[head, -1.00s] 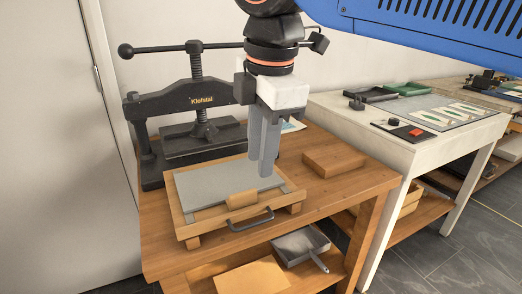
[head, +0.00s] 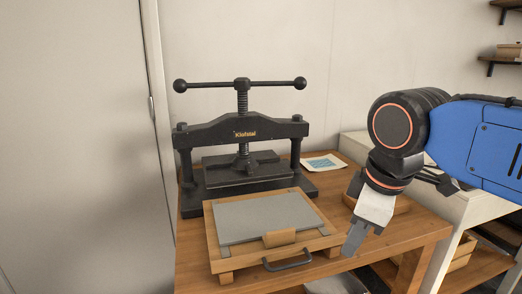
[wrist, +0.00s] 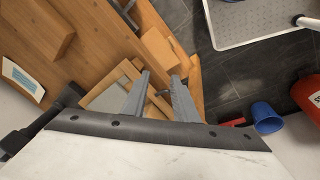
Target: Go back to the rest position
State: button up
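My gripper (head: 355,243) hangs at the right of the head view, tilted down, over the front right part of the wooden bench (head: 400,228). It is clear of the board with the grey slab. In the wrist view its two grey fingers (wrist: 160,78) stand apart with a gap between them, and nothing is held. The wooden board (head: 322,240) with the grey slab (head: 265,217), a wooden block (head: 279,238) and a black handle lies in front of the black press (head: 245,133). Part of the board shows beyond the fingers in the wrist view.
A printed sheet (head: 324,162) lies right of the press. A wooden block (head: 402,206) is partly hidden behind my arm. A white table stands at the right. In the wrist view, a blue cup (wrist: 266,117) and a red cylinder (wrist: 308,95) stand near the dark floor.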

jog(key=s+d+f+m+t, duration=0.1)
jog(key=s+d+f+m, duration=0.3)
jog(key=d+f+m, duration=0.6)
jog(key=shift+d+f+m+t+h, duration=0.4)
jog(key=shift+f+m, duration=0.5)
jog(key=shift+f, duration=1.5)
